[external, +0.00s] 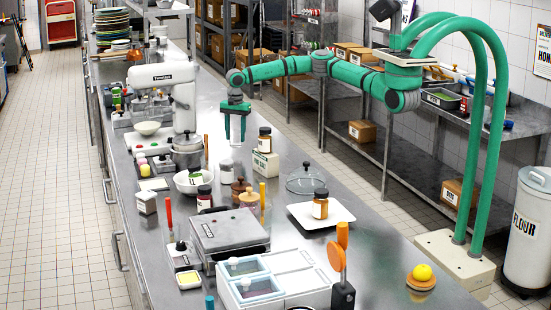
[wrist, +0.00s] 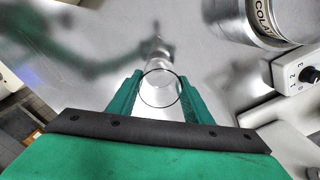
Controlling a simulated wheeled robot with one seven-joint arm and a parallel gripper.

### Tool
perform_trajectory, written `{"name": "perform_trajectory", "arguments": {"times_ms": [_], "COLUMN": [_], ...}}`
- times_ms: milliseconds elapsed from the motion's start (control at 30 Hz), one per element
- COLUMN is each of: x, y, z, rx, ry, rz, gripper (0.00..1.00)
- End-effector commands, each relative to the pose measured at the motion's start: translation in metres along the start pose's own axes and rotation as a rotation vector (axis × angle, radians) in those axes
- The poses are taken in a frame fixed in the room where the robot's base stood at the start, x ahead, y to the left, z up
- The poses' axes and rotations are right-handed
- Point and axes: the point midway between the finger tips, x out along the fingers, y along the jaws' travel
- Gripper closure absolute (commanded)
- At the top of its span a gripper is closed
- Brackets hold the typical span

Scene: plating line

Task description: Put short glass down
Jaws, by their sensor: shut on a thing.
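My gripper (external: 236,133) points down over the steel counter, beyond the middle of the worktop. In the wrist view its green fingers (wrist: 161,97) stand on both sides of a clear short glass (wrist: 160,88) and are shut on it. The glass shows as a dark round rim with see-through walls between the fingers. In the external view the glass is faint and mostly hidden between the fingers. I cannot tell whether its base touches the counter.
A jar on a salt box (external: 265,165) stands just right of my gripper. A steel pot (external: 187,150) and a white mixer (external: 165,90) stand to its left. A glass dome (external: 306,180) and a white plate (external: 345,213) lie nearer. Bare counter (external: 222,98) lies behind the gripper.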

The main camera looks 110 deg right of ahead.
Motion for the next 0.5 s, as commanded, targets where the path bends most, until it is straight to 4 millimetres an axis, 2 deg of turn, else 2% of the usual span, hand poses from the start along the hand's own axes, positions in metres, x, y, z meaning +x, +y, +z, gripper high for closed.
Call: {"name": "perform_trajectory", "arguments": {"times_ms": [167,400,500], "x": [0.008,0.038,0.039], "y": [-0.007,-0.006,-0.006], "z": [0.001,-0.001,-0.001], "rx": [0.0,0.002,0.002], "ry": [0.0,0.0,0.0], "rz": [0.0,0.0,-0.002], "gripper": [0.81,0.81,0.81]}}
